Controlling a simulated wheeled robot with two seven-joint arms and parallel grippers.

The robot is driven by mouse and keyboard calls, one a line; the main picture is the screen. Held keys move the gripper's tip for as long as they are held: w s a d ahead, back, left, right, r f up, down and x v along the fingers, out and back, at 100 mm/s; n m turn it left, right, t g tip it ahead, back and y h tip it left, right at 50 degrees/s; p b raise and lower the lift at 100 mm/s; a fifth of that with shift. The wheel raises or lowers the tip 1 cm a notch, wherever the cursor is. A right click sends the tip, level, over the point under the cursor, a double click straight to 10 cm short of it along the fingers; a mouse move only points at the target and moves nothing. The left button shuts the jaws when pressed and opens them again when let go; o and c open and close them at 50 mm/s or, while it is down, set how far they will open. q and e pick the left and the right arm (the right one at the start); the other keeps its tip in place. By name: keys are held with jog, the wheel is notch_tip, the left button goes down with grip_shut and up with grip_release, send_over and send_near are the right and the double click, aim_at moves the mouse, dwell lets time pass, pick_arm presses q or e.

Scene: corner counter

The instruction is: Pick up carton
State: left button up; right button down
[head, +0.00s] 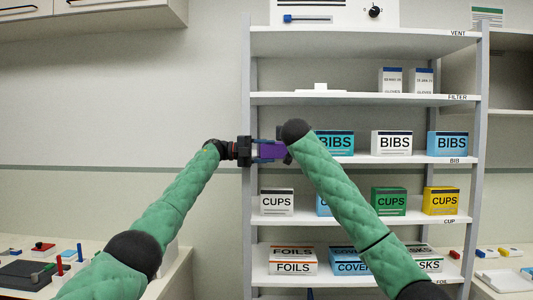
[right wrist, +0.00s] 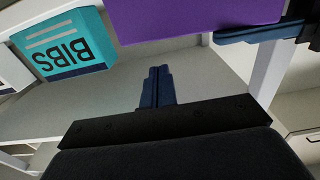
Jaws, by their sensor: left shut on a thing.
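A purple carton (head: 270,151) is in front of the shelf's left post at the bib level. My left gripper (head: 262,150) is shut on it, with blue fingers against its sides. In the right wrist view the purple carton (right wrist: 190,18) fills the top, with a blue finger of my left gripper (right wrist: 262,31) against it. My right gripper (right wrist: 158,88) shows its blue fingers together and empty, just below the carton and apart from it. In the head view, my right arm's dark wrist hides the right gripper and the carton's right end.
A grey shelf unit (head: 355,98) holds several labelled boxes. A teal BIBS box (head: 342,142) stands just right of my right wrist, and also shows in the wrist view (right wrist: 64,46). A white CUPS box (head: 276,202) is below. Counters with small items flank the shelf.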

pick_arm(q)
jog(key=shift+f, duration=0.1)
pick_arm(e)
jog(key=shift+r, duration=0.55)
jog(key=shift+s, duration=0.1)
jog(key=s, duration=1.1)
jog(key=shift+s, duration=0.4)
